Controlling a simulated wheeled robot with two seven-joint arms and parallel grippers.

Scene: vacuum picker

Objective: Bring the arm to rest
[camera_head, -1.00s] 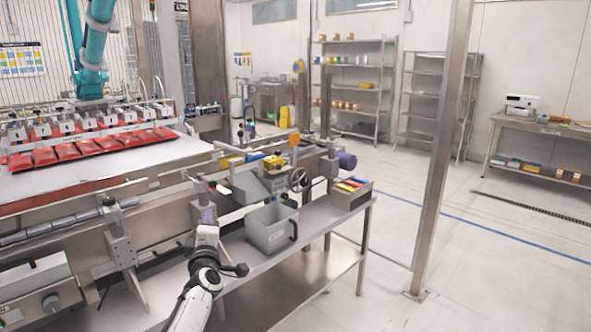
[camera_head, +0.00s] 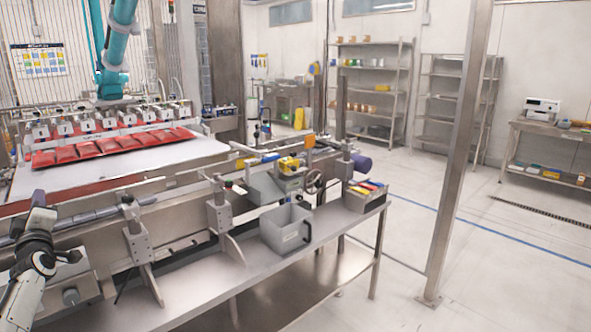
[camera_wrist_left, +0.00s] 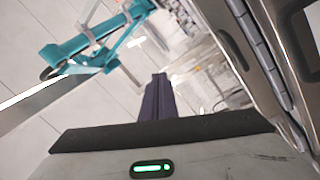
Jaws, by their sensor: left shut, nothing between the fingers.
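My left arm comes in at the lower left of the head view, with its black and white links raised in front of the conveyor machine. My left gripper (camera_head: 38,198) points up, and its purple fingers are together. In the left wrist view the dark purple fingers (camera_wrist_left: 157,97) stand side by side, shut with nothing between them. The gripper looks clear of the machine's front rail, but I cannot tell the exact gap. My right gripper is not in view.
A grey bin (camera_head: 285,230) stands on the steel bench (camera_head: 215,278), with a box of coloured items (camera_head: 365,195) to its right. Red packs (camera_head: 112,146) lie on the white conveyor behind. A steel post (camera_head: 462,150) rises at right.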

